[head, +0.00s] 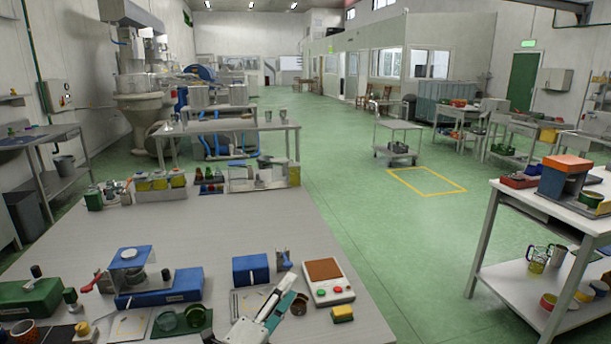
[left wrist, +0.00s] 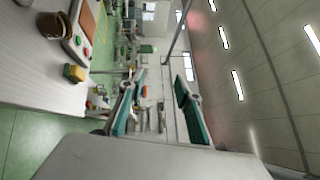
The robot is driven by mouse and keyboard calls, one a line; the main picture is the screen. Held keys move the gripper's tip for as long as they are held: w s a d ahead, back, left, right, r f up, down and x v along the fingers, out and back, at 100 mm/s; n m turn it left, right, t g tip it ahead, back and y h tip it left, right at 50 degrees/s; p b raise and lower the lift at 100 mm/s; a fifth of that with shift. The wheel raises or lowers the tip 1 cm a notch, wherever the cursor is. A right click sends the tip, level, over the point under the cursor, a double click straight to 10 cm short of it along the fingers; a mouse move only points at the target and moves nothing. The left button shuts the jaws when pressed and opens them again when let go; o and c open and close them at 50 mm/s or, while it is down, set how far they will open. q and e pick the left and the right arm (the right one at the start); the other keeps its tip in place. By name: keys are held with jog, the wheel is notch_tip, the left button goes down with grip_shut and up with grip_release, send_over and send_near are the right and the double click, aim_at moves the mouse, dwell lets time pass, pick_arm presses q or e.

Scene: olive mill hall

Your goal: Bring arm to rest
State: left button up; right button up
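My left gripper (head: 286,290) is at the bottom middle of the head view, above the near part of the grey worktable (head: 237,220). Its fingers with teal pads point away from me. In the left wrist view the fingers (left wrist: 158,88) stand apart with nothing between them, so it is open and empty. That view is turned sideways. My right gripper shows in neither view.
Beside the gripper are a device with a brown panel (head: 328,281), a yellow-topped block (head: 342,313) and a blue box (head: 251,269). A blue-based device (head: 160,290) stands left. Green floor (head: 390,235) is open to the right, before another table (head: 530,222).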

pick_arm(q)
jog(key=s+a+f+n+g+y, duration=0.1)
jog(key=s+a+f+n+y, duration=0.25)
jog(key=a, duration=0.25)
jog(key=s+a+f+n+g+y, duration=0.1)
jog(key=s+a+f+n+y, duration=0.15)
jog(key=a+n+y, duration=0.35)
jog(key=s+a+f+n+g+y, duration=0.1)
jog(key=s+a+f+n, duration=0.25)
jog(key=a, duration=0.35)
jog(key=s+a+f+n+g+y, duration=0.25)
jog(key=s+a+f+g, duration=0.2)
jog(key=s+a, duration=0.35)
jog(key=s+a+f+n+g+y, duration=0.1)
jog(key=s+a+f+n+g, duration=0.3)
jog(key=s, duration=0.6)
jog(key=w+d+f+n+t+h, duration=0.1)
jog(key=d+f+t+h, duration=0.4)
jog(key=d+f, duration=0.9)
jog(key=shift+w+d+h, duration=0.25)
jog(key=shift+w+h, duration=0.35)
jog(key=shift+h, duration=0.5)
